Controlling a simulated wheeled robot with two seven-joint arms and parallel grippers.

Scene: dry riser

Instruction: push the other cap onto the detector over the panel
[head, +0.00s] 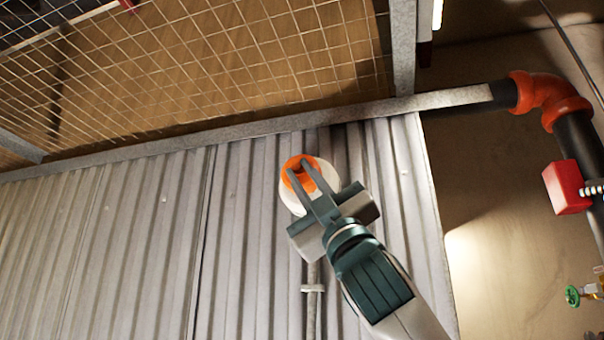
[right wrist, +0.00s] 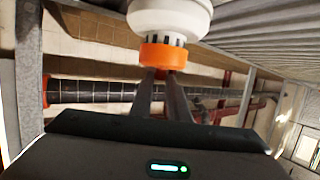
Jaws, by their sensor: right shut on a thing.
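The white round detector (head: 291,200) is mounted on the grey corrugated panel (head: 160,250) in the head view. It also shows at the top of the right wrist view (right wrist: 170,17), with dark slots along its lower part. The orange cap (head: 293,166) is at the detector's face, in line with it. In the right wrist view the cap (right wrist: 163,54) meets the slotted part; I cannot tell how far it is seated. My right gripper (head: 305,170) is shut on the cap, with its fingers pointing at the detector. My left gripper is not in view.
A wire mesh (head: 230,60) in a grey metal frame borders the panel. A dark pipe with an orange elbow (head: 548,95) and a red box (head: 566,187) are at the right. A thin conduit (head: 312,290) runs along the panel to the detector.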

